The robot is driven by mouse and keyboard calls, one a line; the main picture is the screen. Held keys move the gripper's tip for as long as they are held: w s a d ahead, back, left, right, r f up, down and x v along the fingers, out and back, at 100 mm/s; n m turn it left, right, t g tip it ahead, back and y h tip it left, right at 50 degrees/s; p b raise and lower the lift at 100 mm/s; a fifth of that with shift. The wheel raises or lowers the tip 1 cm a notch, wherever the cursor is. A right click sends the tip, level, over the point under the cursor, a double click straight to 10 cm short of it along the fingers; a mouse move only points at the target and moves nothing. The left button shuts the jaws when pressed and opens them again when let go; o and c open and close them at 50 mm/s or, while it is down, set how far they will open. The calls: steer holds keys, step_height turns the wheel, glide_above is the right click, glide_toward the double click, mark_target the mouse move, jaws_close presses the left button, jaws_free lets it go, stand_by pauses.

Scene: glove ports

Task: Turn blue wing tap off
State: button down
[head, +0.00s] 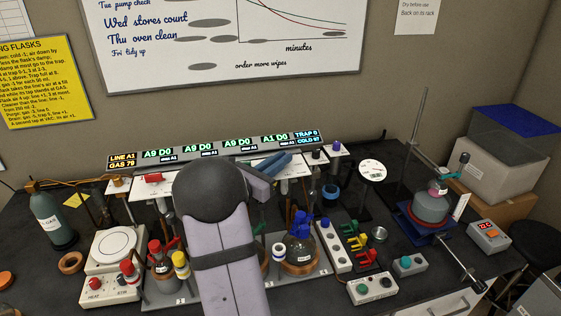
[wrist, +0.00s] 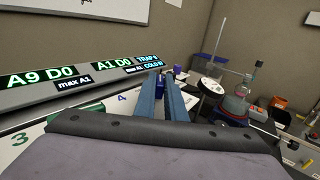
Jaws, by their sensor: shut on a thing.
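My gripper (head: 288,160) reaches over the right part of the tap panel in the head view. Its two steel-blue fingers also show in the wrist view (wrist: 161,84), running forward and close together at their tips. They are shut on a small dark blue piece, which I take to be the blue wing tap (wrist: 160,82). Only a little of it shows between the fingers, so its angle cannot be told. In the head view the fingers hide it. The panel (wrist: 105,108) carries a number 4 near the fingers.
A lit display strip (head: 215,150) runs behind the panel. A red tap (head: 153,177) sits on the panel's left part. A purple-topped tap (head: 337,146) stands just right of my fingertips. Flasks with coloured caps crowd the bench in front. A stand with a flask (head: 432,207) is at right.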

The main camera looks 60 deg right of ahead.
steer(key=c, duration=1.8)
jaws_free()
steer(key=shift+a, duration=0.1)
steer(key=a+b, duration=0.1)
steer(key=a, duration=0.3)
steer(key=w+a+b, duration=0.1)
steer(key=shift+a+b, duration=0.3)
steer(key=shift+a, duration=0.75)
